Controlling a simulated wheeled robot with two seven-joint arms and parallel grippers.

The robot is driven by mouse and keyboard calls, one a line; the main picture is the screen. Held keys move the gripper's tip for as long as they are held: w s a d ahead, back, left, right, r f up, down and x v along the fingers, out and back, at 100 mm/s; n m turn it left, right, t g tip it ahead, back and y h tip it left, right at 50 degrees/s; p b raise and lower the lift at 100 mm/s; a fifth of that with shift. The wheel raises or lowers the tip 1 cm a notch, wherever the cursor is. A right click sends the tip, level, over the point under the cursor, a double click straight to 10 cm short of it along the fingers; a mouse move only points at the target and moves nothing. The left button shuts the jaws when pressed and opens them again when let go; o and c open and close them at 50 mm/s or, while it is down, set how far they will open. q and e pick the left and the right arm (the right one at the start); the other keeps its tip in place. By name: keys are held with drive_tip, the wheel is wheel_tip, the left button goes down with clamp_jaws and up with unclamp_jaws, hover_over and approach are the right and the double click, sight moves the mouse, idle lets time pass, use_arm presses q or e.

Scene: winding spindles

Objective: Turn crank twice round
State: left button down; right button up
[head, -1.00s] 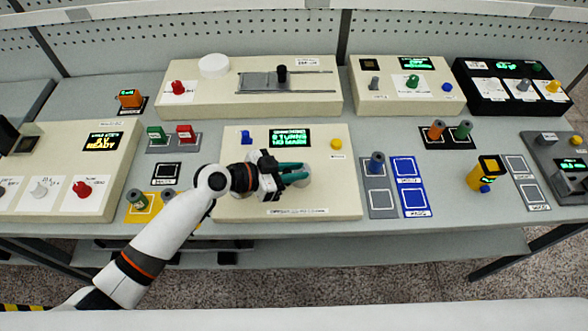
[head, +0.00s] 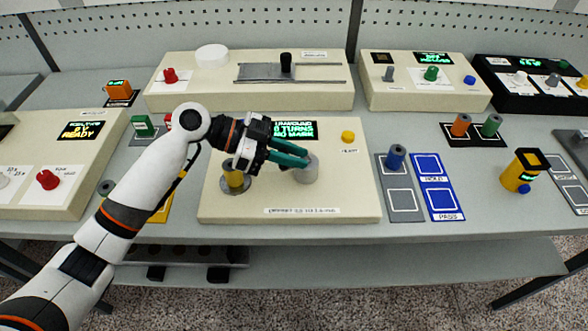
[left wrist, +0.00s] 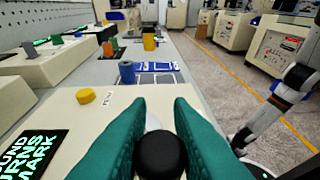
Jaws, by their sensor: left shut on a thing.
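The winder is a cream box (head: 350,205) with a green-lit display (head: 292,130) reading unwound, 0 turns, no mark. A grey round crank disc (head: 306,172) stands at its middle right. A black crank knob (left wrist: 160,155) shows in the left wrist view. My left gripper (head: 302,158) has teal fingers, which also flank the knob in the wrist view (left wrist: 160,130); they are shut on it. In the head view the fingers hide the knob. A yellow spindle (head: 235,178) stands on the box's left, partly behind my wrist. My right gripper is not seen.
A yellow button (head: 348,137) sits at the box's back right. A blue spindle (head: 395,158) stands on a grey tray to the right, beside blue pads (head: 441,200). A cream slider box (head: 210,95) stands behind. A yellow-black device (head: 518,172) is farther right.

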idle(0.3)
use_arm(q)
drive_tip(key=c, duration=1.3)
unclamp_jaws()
drive_tip(key=shift+b+v, duration=1.15)
drive_tip(key=shift+v, duration=4.9)
drive_tip(key=shift+w, duration=0.15)
